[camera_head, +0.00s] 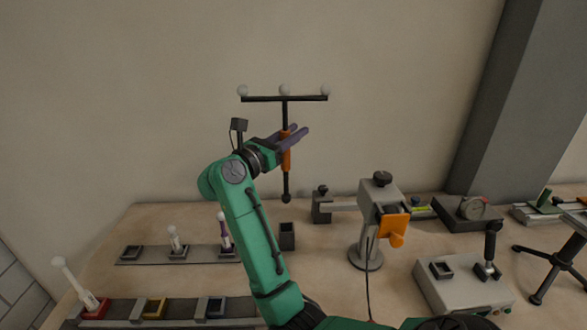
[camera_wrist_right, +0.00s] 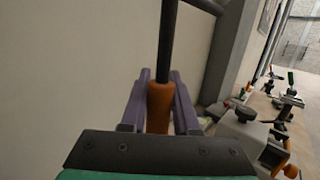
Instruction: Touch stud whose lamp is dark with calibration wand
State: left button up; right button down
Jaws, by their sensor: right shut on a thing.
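The calibration wand is a black rod with an orange grip (camera_head: 286,152), a crossbar with three pale balls at its top and a dark ball tip at its lower end. My right gripper (camera_head: 292,137) has purple fingers and is shut on the orange grip. It holds the wand upright in the air, tip down, above the bench. The grip (camera_wrist_right: 159,108) also shows between the fingers (camera_wrist_right: 158,100) in the right wrist view. I cannot make out which things are studs, or any dark lamp. My left gripper is not in view.
A small dark open box (camera_head: 287,236) stands below the wand. A grey stand with an orange part (camera_head: 394,222) and a grey control box (camera_head: 462,290) stand right of my arm.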

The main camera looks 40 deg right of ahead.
notch_tip(320, 180, up, 13)
jog(key=p, duration=0.5)
dwell(0.3)
